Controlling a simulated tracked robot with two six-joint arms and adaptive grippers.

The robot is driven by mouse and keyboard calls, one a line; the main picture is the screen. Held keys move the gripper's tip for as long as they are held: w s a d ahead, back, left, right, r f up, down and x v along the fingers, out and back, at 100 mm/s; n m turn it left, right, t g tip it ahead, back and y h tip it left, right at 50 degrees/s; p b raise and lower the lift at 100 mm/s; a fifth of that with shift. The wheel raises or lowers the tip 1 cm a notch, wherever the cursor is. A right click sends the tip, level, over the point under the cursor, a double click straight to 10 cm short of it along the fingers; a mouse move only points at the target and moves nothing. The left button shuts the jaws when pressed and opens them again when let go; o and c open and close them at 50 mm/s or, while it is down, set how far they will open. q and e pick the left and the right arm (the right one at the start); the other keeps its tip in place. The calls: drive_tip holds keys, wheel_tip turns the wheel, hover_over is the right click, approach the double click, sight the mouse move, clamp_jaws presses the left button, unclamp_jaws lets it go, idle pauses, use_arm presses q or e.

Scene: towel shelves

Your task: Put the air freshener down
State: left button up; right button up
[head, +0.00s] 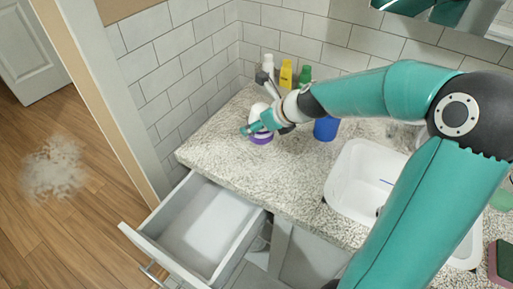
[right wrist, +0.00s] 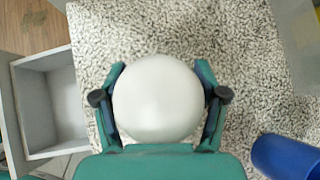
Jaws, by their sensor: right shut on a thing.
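The air freshener (head: 261,138) has a rounded white top and a purple base. In the head view it is upright over the back left part of the speckled counter (head: 225,152). I cannot tell whether its base touches the counter. My right gripper (head: 262,123) is shut on it, one finger on each side. In the right wrist view the white top of the air freshener (right wrist: 157,98) fills the space between the fingers. My left gripper is not in view.
A blue cup-like thing (head: 326,129) stands right of the air freshener. White, yellow (head: 286,74) and green bottles stand along the back wall. A white sink (head: 352,184) is to the right. An open, empty drawer (head: 208,222) juts out below the counter.

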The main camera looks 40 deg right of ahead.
wheel_tip(320, 180, down, 6)
drive_tip(key=b, duration=0.4)
drive_tip(key=shift+r, duration=0.2)
drive_tip(key=shift+f, duration=0.15)
drive_tip(key=o, duration=1.3)
drive_tip(key=shift+o, duration=0.2)
